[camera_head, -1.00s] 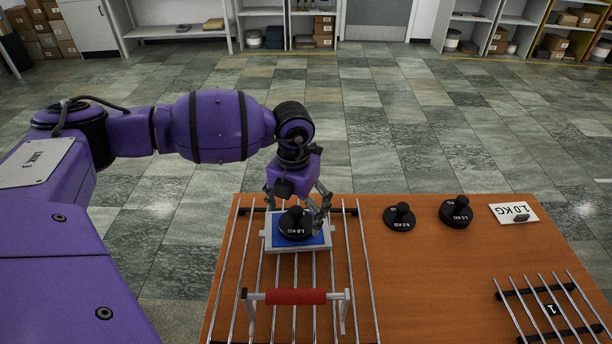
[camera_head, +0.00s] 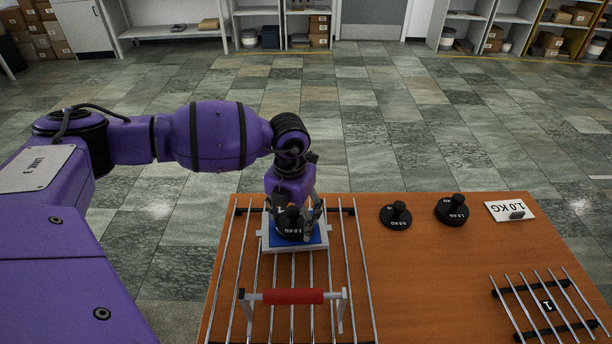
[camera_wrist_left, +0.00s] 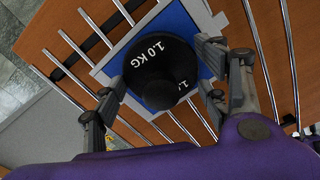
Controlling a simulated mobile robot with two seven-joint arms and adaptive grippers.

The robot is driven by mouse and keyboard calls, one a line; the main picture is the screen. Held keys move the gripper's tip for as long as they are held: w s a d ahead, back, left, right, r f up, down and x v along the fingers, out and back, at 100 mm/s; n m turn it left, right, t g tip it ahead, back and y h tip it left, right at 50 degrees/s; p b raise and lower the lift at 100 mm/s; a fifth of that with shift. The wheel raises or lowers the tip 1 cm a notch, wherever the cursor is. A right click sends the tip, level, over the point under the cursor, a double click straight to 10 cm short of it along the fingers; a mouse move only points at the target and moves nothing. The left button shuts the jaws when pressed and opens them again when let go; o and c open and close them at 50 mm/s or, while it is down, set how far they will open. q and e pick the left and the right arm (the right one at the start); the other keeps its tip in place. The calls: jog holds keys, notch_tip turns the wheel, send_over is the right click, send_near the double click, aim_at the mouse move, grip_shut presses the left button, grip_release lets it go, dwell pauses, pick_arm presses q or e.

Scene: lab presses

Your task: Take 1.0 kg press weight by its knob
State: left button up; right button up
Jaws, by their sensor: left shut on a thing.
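The 1.0 kg press weight (camera_head: 291,231) is a black disc with a knob. It sits on a blue pad in a white-framed plate (camera_head: 266,245) on the metal rods. My left gripper (camera_head: 297,212) is over the weight, pointing down, its fingers on either side of the knob and shut on it. In the left wrist view the knob (camera_wrist_left: 160,92) shows between the fingers, with the 1.0 KG lettering on the disc beyond it. Finger contact with the knob is hard to see there. My right gripper is out of view.
Two other black weights (camera_head: 396,215) (camera_head: 452,209) stand to the right on the wooden table (camera_head: 430,270). A 1.0 KG card (camera_head: 510,211) is by the far right edge. A red-handled bar (camera_head: 293,296) stands in front of the plate. A smaller rod rack (camera_head: 545,300) is at front right.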

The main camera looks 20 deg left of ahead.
pick_arm(q)
jog(key=shift+r, duration=0.1)
jog(key=shift+c, duration=1.1)
jog(key=shift+w+r, duration=0.1)
